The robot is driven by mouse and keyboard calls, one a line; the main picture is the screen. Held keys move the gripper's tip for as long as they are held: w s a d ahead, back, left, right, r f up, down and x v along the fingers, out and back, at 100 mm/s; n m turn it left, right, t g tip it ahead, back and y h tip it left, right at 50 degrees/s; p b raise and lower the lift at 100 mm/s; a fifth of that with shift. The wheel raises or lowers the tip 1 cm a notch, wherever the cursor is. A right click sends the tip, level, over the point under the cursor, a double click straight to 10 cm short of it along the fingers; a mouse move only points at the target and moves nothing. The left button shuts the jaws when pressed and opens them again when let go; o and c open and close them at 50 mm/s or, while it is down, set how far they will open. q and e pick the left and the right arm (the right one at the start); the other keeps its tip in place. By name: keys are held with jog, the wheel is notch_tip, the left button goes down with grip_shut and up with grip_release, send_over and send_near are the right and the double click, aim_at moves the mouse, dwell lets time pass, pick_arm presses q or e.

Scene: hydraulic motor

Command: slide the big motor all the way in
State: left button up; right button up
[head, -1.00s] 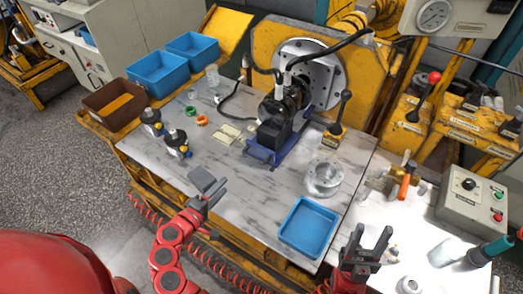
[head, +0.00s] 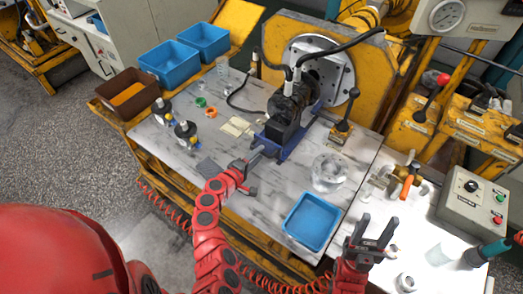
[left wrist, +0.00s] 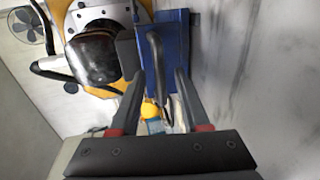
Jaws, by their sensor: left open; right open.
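The big black motor (head: 287,112) sits on a blue slide carriage (head: 292,148) in front of the round metal flange (head: 346,72). In the left wrist view the motor (left wrist: 92,58) is beside the blue carriage (left wrist: 177,50), which carries a dark bar handle (left wrist: 155,65). My left gripper (head: 256,153) is at the near end of the carriage. In the left wrist view its open fingers (left wrist: 158,90) stand either side of the handle, not closed on it. My right gripper (head: 380,222) is open and empty over the front right, beside the blue tray.
Small motors (head: 186,134) and orange and green rings stand to the left. A blue tray (head: 311,222) and a clear round part (head: 328,172) are to the right. Black hoses (head: 350,42) run above the motor. A lever (head: 346,112) stands right of it.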

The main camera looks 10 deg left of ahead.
pick_arm(q)
jog(key=shift+x, duration=1.25)
grip_shut()
dwell(0.6)
